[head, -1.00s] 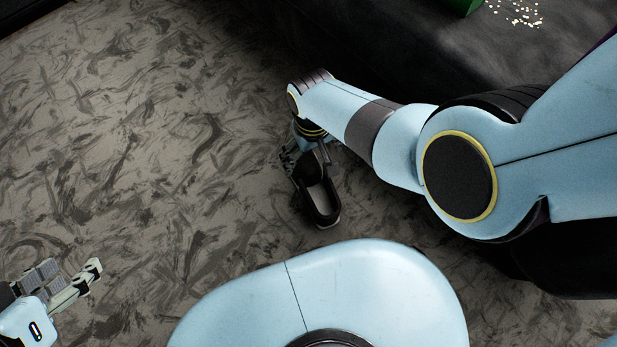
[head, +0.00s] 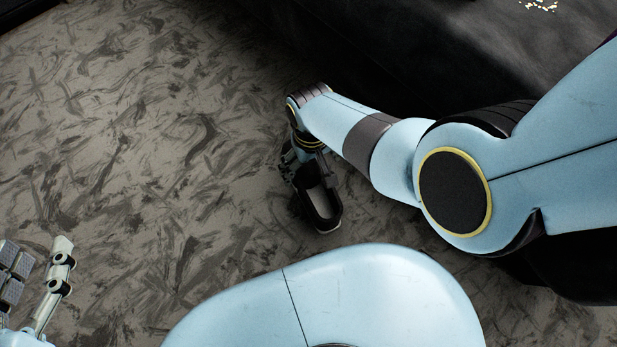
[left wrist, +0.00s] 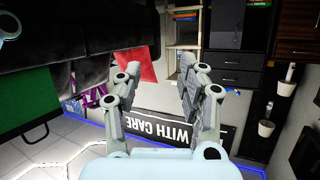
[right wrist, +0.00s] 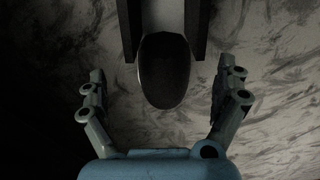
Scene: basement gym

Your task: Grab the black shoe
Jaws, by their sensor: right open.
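The black shoe (head: 318,203) lies on the grey patterned floor, with a grey inside showing through its opening. My right gripper (head: 295,160) is low over its far end, which the gripper partly hides. In the right wrist view, a dark rounded part of the shoe (right wrist: 165,75) shows between the two spread fingers, with clear gaps on both sides. The right gripper is open and I see no contact. My left gripper (head: 38,252) is at the lower left of the head view, far from the shoe. Its fingers are spread and empty in the left wrist view (left wrist: 158,80).
A large dark surface (head: 420,40) with pale scattered bits (head: 538,5) lies at the upper right, beyond my right arm. Open floor (head: 150,170) spreads left of the shoe. The left wrist view shows shelves (left wrist: 185,40), dark drawers (left wrist: 235,60) and a lettered mat (left wrist: 160,130).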

